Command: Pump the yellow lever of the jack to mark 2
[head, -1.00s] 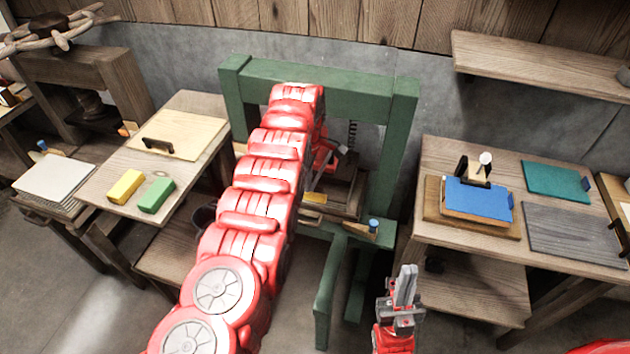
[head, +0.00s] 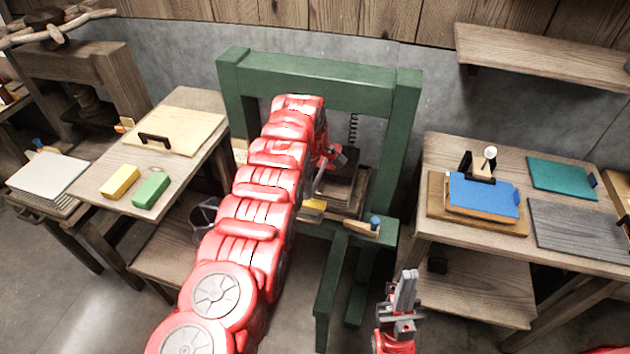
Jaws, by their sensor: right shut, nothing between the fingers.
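The green press frame (head: 318,80) stands in the middle against the wall. A small yellow piece (head: 313,206), which looks like the jack's lever, shows low in the frame beside my left arm. The rest of the jack and any marks are hidden or too small to read. My left arm reaches into the frame. Its gripper (head: 329,157) shows only in part, above and slightly right of the yellow piece. I cannot tell whether its fingers touch anything. My right gripper (head: 406,287) points up in front of the frame, shut and empty, apart from the jack.
A left table carries a board with a handle (head: 175,131), a yellow block (head: 119,182) and a green block (head: 151,190). A right table carries a blue pad (head: 484,196), a teal plate (head: 561,177) and a grey board (head: 580,226).

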